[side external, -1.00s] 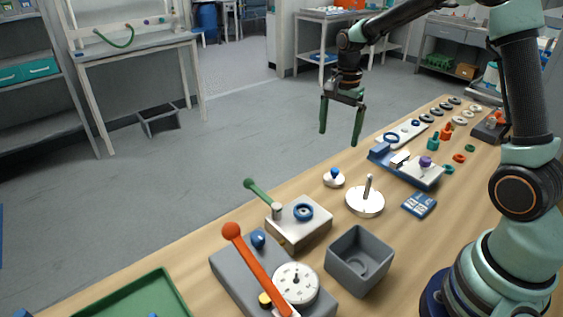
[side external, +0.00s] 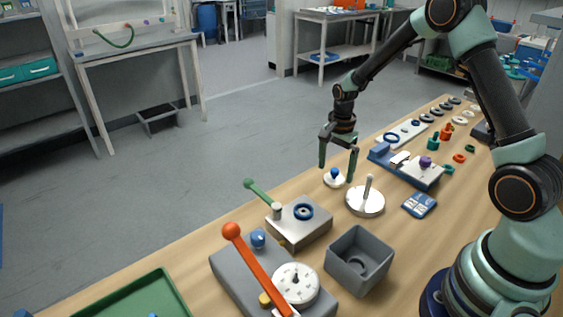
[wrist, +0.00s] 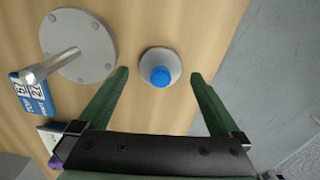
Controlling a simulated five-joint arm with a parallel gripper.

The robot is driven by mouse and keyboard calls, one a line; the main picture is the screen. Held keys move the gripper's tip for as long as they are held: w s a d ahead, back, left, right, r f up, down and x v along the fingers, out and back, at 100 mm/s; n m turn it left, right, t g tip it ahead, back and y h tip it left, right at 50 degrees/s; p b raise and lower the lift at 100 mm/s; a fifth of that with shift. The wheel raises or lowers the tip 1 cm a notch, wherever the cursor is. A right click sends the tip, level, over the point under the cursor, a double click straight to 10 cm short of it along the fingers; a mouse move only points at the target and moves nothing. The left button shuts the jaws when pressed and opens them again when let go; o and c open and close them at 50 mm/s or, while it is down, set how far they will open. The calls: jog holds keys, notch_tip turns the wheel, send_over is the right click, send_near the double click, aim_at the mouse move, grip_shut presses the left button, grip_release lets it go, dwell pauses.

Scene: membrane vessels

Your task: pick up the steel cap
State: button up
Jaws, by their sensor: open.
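The steel cap (side external: 330,184) is a small pale round piece with a blue knob on top, standing on the wooden table near its far edge. In the wrist view the cap (wrist: 156,56) lies between the fingertips, with bare table showing on both sides of it. My gripper (side external: 336,173) is open and empty, pointing down over the cap. In the wrist view my gripper (wrist: 160,73) has its two green fingers spread apart, one on each side. I cannot tell the exact height of the fingertips above the table.
A steel disc with an upright post (side external: 365,205) stands close beside the cap. A blue card (side external: 419,205), a grey open box (side external: 359,262) and a metal block with a green lever (side external: 300,228) are nearby. Several rings and small parts lie toward the back right.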

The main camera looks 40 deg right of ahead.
jog(key=shift+f, duration=0.95)
jog(key=c, duration=1.5)
jog(key=shift+r, duration=0.1)
